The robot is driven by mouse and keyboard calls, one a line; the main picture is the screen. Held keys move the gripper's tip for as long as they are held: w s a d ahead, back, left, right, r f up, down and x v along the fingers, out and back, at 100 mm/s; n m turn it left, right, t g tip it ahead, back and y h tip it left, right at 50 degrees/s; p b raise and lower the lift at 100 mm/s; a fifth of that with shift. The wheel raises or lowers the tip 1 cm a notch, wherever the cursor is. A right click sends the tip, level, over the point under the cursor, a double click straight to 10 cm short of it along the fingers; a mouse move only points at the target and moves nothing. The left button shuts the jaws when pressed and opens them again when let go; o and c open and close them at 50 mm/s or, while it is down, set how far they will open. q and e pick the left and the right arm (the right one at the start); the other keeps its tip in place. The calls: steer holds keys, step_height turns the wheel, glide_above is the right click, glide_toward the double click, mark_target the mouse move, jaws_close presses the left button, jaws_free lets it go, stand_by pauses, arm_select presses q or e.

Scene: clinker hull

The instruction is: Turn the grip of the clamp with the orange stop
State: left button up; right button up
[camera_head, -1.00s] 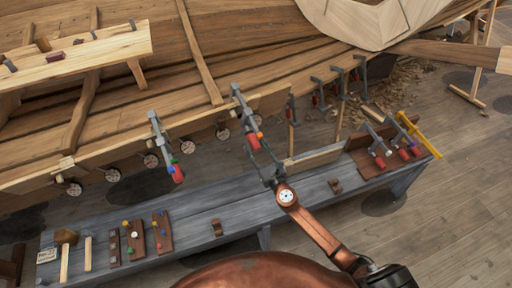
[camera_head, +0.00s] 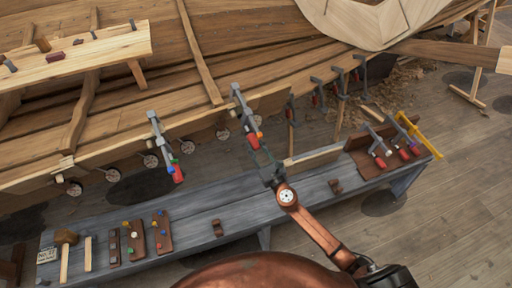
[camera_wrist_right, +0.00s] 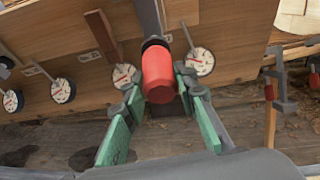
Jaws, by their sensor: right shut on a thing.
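The clamp with the orange stop (camera_head: 259,133) hangs on the hull's plank edge, its grey bar (camera_head: 238,98) running down to a red grip (camera_head: 253,139). In the right wrist view the red grip (camera_wrist_right: 158,78) fills the middle, with the grey bar behind it. My right gripper (camera_head: 262,155) reaches up from below; its green-padded fingers (camera_wrist_right: 158,92) lie on both sides of the grip and are shut on it. The orange stop cannot be made out in the wrist view. My left gripper is not in view.
Several more clamps (camera_head: 340,82) hang to the right. Round dials (camera_wrist_right: 203,62) line the plank. Below is a grey bench (camera_head: 200,210) with tools and a clamp rack (camera_head: 375,165).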

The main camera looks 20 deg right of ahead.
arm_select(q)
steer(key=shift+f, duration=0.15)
arm_select(e)
steer(key=shift+f+m+y+b, duration=0.2)
steer(key=shift+m+y+b, duration=0.4)
steer(key=shift+b, duration=0.45)
steer(key=m+y+b, duration=0.2)
steer(key=m+b, duration=0.1)
steer(key=b, duration=0.1)
steer(key=shift+f+y+b, duration=0.1)
steer(key=shift+y+b, duration=0.25)
steer(key=shift+y, duration=0.05)
steer(key=m+y+b, duration=0.2)
steer(key=shift+m, duration=0.3)
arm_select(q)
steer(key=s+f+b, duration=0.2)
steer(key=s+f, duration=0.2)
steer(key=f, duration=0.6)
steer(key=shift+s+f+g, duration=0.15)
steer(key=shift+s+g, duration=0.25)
arm_select(e)
steer(key=shift+m+y, duration=0.6)
steer(key=shift+m, duration=0.5)
steer(key=shift+r, duration=0.2)
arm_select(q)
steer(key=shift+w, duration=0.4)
